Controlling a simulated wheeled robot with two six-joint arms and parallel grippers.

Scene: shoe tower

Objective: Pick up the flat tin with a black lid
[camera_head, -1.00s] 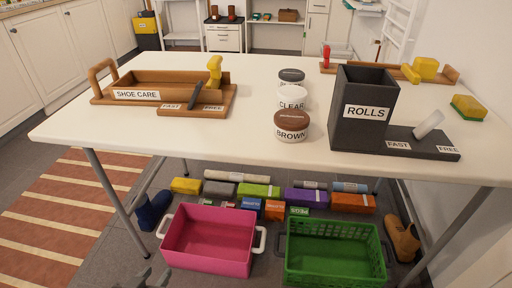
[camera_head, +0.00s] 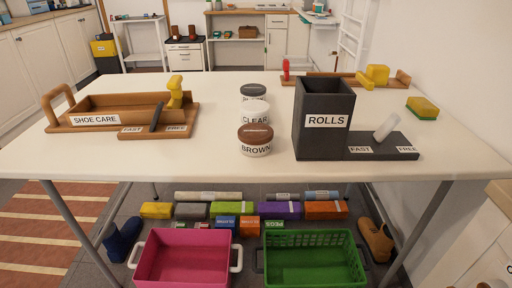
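Three round tins stand in a row, one behind another, in the middle of the white table (camera_head: 215,163). The rear tin (camera_head: 253,90) has a black or dark grey lid; its lower part is largely hidden by the tin in front. The middle tin (camera_head: 255,112) is white and reads CLEAR. The front tin (camera_head: 255,140) has a brown lid and reads BROWN. Neither of my grippers shows in the head view.
A tall dark ROLLS box (camera_head: 323,120) with a low FAST/FREE base stands right of the tins. A wooden SHOE CARE tray (camera_head: 90,121) is at left. A pink basket (camera_head: 185,262) and green basket (camera_head: 312,262) are below the table. Table is clear between tray and tins.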

